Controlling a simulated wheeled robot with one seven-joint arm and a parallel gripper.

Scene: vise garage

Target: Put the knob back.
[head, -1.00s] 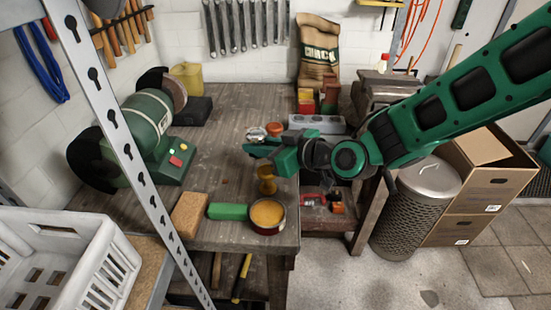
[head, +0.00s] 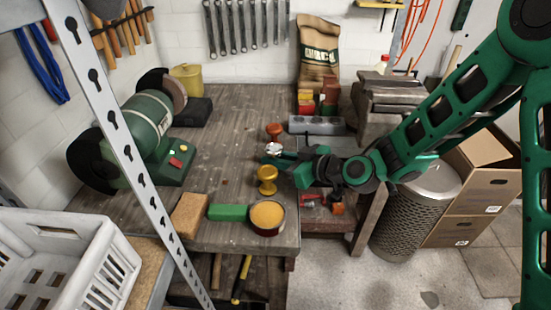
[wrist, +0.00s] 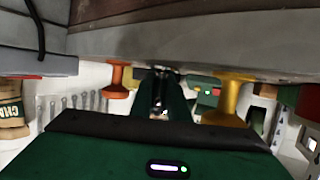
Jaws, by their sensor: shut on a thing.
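A small silver knob (head: 273,149) is at the tips of my gripper (head: 275,157), which is shut on it over the right part of the workbench (head: 225,150). In the wrist view the silver knob (wrist: 158,96) shows between the fingers, partly hidden by them. An orange-red knob (head: 274,131) stands just behind it and a yellow knob (head: 267,178) just in front. The wrist view, which is upside down, shows the orange knob (wrist: 118,78) at left and the yellow knob (wrist: 230,102) at right. I cannot tell whether the silver knob touches the bench.
A tin with orange-yellow contents (head: 267,215), a green block (head: 228,212) and a brown block (head: 188,213) lie along the front edge. A grey block with holes (head: 316,125) and a vise (head: 385,95) are behind. A bench grinder (head: 145,130) stands at left. The bench middle is clear.

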